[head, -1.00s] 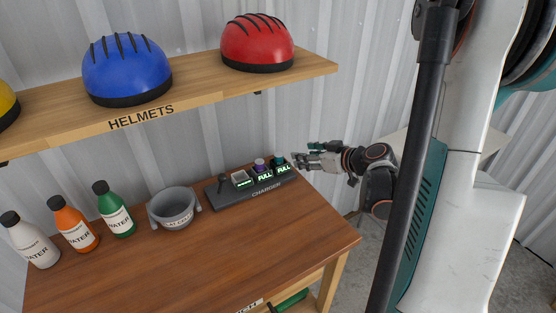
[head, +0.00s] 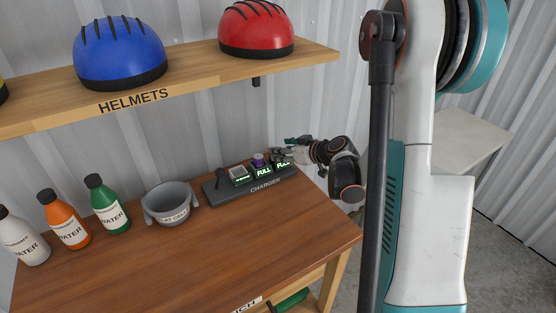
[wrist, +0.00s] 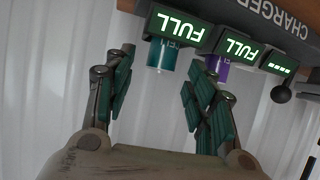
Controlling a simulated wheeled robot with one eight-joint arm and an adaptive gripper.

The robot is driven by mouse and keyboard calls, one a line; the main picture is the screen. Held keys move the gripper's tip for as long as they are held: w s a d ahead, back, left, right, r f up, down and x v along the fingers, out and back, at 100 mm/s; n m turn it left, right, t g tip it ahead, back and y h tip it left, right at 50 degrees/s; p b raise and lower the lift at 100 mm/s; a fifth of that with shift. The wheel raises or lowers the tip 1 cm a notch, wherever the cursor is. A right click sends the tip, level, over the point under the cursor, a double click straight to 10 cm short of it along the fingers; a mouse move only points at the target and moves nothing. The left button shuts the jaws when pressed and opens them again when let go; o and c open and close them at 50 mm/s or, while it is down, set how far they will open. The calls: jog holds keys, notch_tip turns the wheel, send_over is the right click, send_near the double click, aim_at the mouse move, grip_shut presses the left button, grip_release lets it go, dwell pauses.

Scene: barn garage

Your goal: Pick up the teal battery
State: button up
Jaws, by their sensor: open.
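The teal battery (wrist: 161,57) shows in the wrist view, upside down there, in the end slot of the charger under a lit FULL sign. My gripper (wrist: 157,78) is open, with one finger on each side of the teal battery, and I see no clear contact. In the head view my gripper (head: 283,149) is at the right end of the charger (head: 218,196) and covers the teal battery. A purple battery (head: 258,158) sits in the neighbouring slot, also marked FULL. It shows in the wrist view (wrist: 217,66), close beside the right-hand finger.
A grey bowl (head: 171,205) and several water bottles, one green (head: 107,206), stand left of the charger on the wooden workbench (head: 230,250). A shelf (head: 190,88) with blue (head: 120,55) and red (head: 256,30) helmets hangs above. The bench's front is clear.

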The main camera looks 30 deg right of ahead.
jog(key=shift+x, duration=0.85)
grip_shut()
